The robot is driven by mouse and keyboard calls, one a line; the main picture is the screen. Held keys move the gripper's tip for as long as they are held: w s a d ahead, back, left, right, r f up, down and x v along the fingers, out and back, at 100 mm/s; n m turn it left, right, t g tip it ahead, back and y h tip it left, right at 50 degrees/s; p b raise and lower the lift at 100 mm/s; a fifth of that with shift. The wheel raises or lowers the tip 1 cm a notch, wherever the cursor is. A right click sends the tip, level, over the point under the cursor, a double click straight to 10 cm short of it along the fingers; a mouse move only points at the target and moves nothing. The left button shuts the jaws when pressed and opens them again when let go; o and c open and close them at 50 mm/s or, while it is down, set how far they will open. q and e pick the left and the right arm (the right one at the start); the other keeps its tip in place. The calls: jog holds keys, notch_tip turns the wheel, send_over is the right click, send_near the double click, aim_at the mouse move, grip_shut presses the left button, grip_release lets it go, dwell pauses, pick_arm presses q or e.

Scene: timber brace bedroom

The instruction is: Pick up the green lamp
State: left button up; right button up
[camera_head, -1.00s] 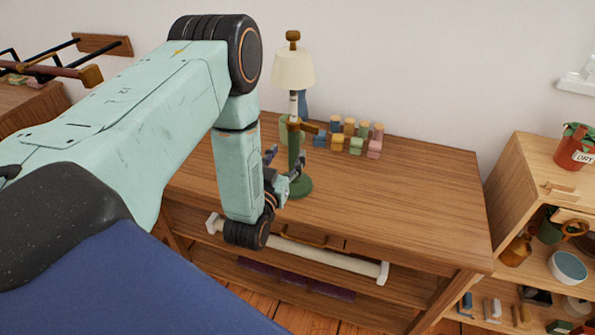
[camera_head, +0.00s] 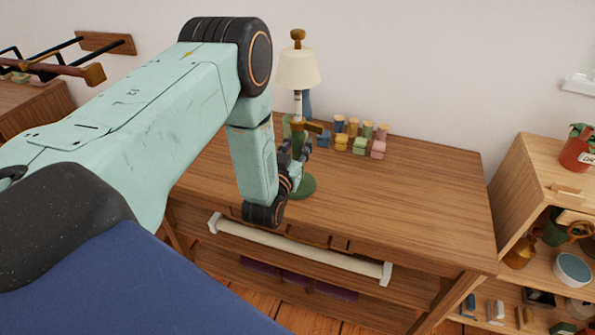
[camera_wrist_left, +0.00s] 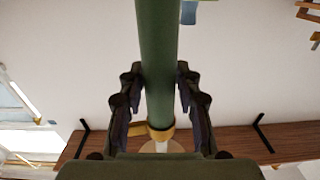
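The green lamp has a cream shade (camera_head: 299,68) and a round green base (camera_head: 305,186) on the wooden desk, and it stands upright. My left gripper (camera_head: 296,162) is low at its stem, just above the base. In the left wrist view the green stem (camera_wrist_left: 157,40) runs between the two fingers of my left gripper (camera_wrist_left: 158,78). The fingers stand apart, one on each side, very close to the stem; firm contact does not show. Part of the stem is hidden by the gripper in the head view. My right gripper is not in view.
Several small coloured blocks (camera_head: 359,146) stand behind and right of the lamp. The desk (camera_head: 410,195) is clear to the right. A shelf (camera_head: 535,185) with pots is at the far right. A white rail (camera_head: 300,250) runs along the desk front.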

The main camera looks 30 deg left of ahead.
pick_arm(q)
grip_shut()
dwell(0.3)
dwell(0.3)
